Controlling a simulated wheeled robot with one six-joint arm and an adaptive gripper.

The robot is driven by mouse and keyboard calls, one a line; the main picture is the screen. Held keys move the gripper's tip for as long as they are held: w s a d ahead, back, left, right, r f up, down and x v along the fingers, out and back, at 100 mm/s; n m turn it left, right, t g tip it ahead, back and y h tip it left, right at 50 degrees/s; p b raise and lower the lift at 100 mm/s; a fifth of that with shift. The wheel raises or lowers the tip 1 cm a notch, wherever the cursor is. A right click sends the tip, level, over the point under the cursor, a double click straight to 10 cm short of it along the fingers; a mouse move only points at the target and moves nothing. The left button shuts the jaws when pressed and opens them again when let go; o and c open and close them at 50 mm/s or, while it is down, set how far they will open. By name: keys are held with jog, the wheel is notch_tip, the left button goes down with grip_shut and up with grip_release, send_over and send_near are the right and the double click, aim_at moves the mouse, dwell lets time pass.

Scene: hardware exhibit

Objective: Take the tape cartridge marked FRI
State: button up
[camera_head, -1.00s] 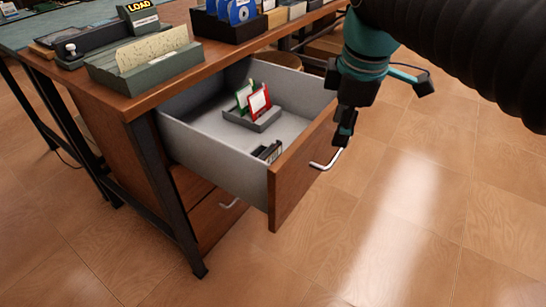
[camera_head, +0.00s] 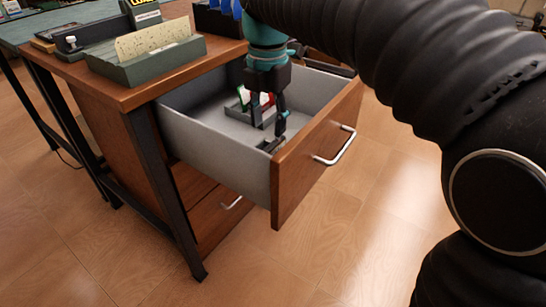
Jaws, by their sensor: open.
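The drawer (camera_head: 215,150) is pulled open, and my gripper (camera_head: 268,122) is over its inside, pointing down with its fingers apart. A small dark item (camera_head: 270,145) lies in the drawer near the front panel, mostly hidden behind my fingers. A green-edged card-like piece (camera_head: 243,96) and a red-edged one (camera_head: 268,99) stand in a grey holder behind my gripper, partly covered by it. I cannot read FRI on any item, so I cannot tell which is the marked cartridge. Nothing is seen held.
The drawer's wooden front (camera_head: 310,160) with a metal handle (camera_head: 335,146) stands out over the tiled floor. The desktop above holds a green card box (camera_head: 150,62) and a dark device (camera_head: 90,37). My arm covers the upper right. Floor in front is clear.

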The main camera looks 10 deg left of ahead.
aim_at(271, 146)
jog(key=f, duration=0.2)
jog(key=f+b, duration=0.1)
jog(key=f, duration=0.5)
jog(key=shift+w+d, duration=0.1)
jog(key=shift+d, duration=0.15)
grip_shut()
